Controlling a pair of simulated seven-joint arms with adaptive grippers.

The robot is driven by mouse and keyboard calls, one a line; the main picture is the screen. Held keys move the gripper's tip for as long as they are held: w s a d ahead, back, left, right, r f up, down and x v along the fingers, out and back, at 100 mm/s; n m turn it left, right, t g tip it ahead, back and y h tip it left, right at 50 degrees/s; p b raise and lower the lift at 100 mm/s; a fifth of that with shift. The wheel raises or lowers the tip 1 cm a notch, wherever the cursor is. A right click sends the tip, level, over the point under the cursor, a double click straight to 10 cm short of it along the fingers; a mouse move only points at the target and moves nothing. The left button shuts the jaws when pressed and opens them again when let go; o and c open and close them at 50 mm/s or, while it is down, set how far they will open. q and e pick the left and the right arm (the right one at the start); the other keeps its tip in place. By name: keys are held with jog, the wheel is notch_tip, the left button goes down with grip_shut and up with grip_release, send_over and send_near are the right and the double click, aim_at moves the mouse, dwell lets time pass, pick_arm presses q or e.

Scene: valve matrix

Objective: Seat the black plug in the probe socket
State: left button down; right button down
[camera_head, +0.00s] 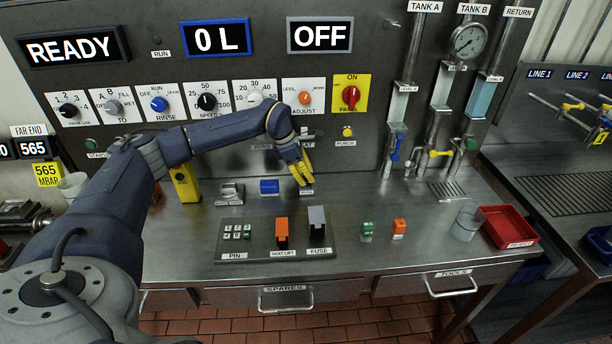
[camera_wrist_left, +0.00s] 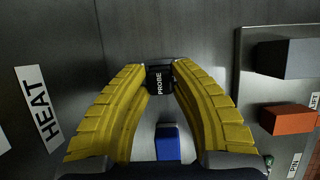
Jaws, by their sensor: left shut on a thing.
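My left gripper (camera_head: 302,176) reaches down to the steel worktop in front of the control panel, its yellow fingers pointing downward. In the left wrist view the fingertips (camera_wrist_left: 160,80) are closed on the two sides of a small black plug (camera_wrist_left: 159,81) marked PROBE. In the head view the fingers mostly hide the plug. I cannot tell a separate probe socket from the plug, nor how deep the plug sits. My right gripper is not in view.
A blue block (camera_head: 269,187) stands just left of the gripper, also low in the wrist view (camera_wrist_left: 167,143). A tray (camera_head: 262,254) with orange and grey levers lies in front. A yellow block (camera_head: 186,184) stands left. The red bin (camera_head: 508,227) is far right.

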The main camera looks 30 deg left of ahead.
pick_arm(q)
jog(key=shift+f, duration=0.15)
jog(key=c, duration=1.2)
grip_release()
jog(key=v, duration=1.2)
